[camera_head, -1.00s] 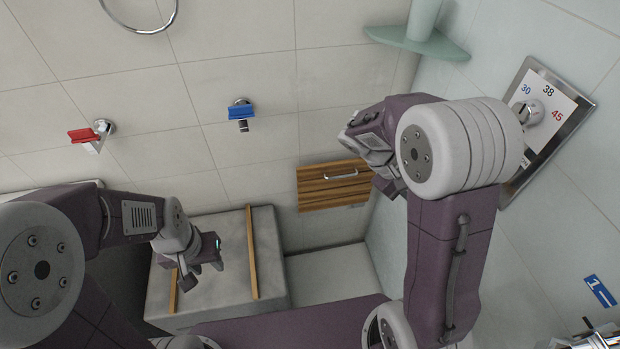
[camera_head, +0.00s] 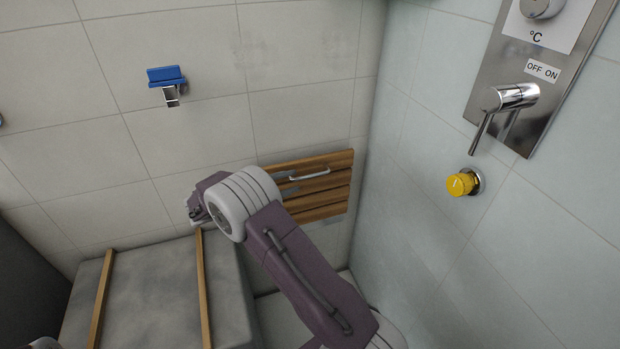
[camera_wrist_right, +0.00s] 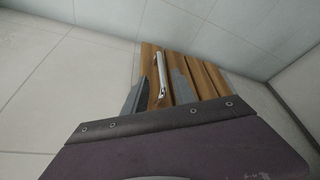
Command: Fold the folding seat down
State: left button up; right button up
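The folding seat (camera_head: 335,170) is a panel of brown wooden slats, upright against the tiled back wall near the corner. A metal bar handle (camera_head: 310,175) is on its upper part. The seat (camera_wrist_right: 208,78) and handle (camera_wrist_right: 160,72) also show in the right wrist view. My left gripper is out of view.
A grey block with two wooden strips (camera_head: 150,300) stands at the lower left. A blue wall hook (camera_head: 167,82) is above. On the right wall are a metal shower panel with lever (camera_head: 505,100) and a yellow knob (camera_head: 464,184). The wall around the seat is bare.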

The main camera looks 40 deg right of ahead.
aim_at(311, 175)
jog(key=b+x, duration=0.2)
jog(key=x, duration=0.5)
jog(key=shift+s+d+f, duration=0.1)
jog(key=shift+d+f, duration=0.1)
jog(key=shift+d, duration=0.75)
grip_shut()
jog(key=shift+r, duration=0.1)
